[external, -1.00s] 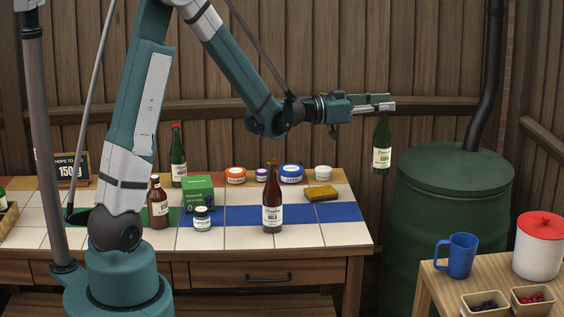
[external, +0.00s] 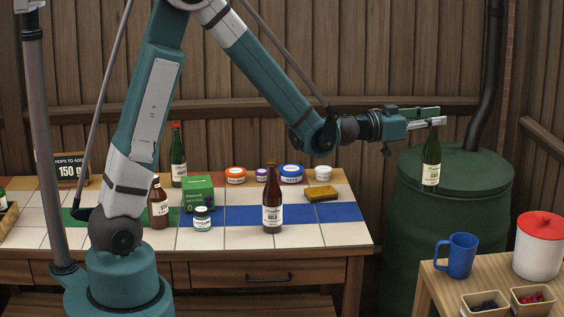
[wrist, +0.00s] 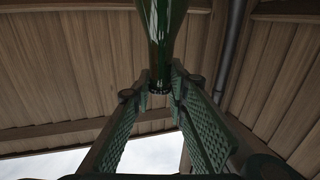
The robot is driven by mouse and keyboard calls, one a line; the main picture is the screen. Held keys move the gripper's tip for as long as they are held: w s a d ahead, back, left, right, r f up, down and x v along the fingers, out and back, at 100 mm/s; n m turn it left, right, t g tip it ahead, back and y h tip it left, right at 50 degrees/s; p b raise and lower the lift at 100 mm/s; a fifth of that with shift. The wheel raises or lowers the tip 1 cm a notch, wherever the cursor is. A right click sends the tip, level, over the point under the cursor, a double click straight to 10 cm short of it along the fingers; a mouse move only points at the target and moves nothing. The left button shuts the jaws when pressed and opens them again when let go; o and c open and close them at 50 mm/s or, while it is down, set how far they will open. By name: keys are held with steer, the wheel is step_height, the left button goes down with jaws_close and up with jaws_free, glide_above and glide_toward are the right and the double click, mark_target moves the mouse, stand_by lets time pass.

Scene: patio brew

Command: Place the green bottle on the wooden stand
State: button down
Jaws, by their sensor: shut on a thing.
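The green bottle (external: 431,165) with a cream label hangs upright from my gripper (external: 438,119), which is shut on its neck. In the external view it shows in front of the green barrel, up and left of the wooden stand. In the wrist view the bottle (wrist: 162,40) is at top centre, its lip between the two textured fingers (wrist: 162,100). The wooden stand (external: 496,262) is the light wooden table at lower right, partly cut off by the frame. A second green bottle (external: 178,158) with a red cap stands on the tiled table.
The tiled table (external: 340,233) holds brown bottles, jars and boxes.

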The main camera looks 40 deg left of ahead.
steer(key=s+d+n+y, duration=0.1)
steer(key=s+d, duration=0.4)
steer(key=d, duration=0.3)
steer(key=s+d+t, duration=0.1)
steer(key=s+d, duration=0.5)
steer(key=d, duration=0.3)
steer(key=s+d+n+y, duration=0.1)
steer(key=s+d, duration=0.4)
steer(key=d, duration=0.3)
step_height(320, 180, down, 11)
steer(key=shift+w+r+b, duration=0.15)
steer(key=shift+b, duration=0.15)
steer(key=shift+d, duration=0.1)
step_height(320, 180, down, 6)
steer(key=b, duration=0.1)
steer(key=shift+b, duration=0.4)
steer(key=shift+f+b, duration=0.55)
steer(key=shift+f, duration=1.65)
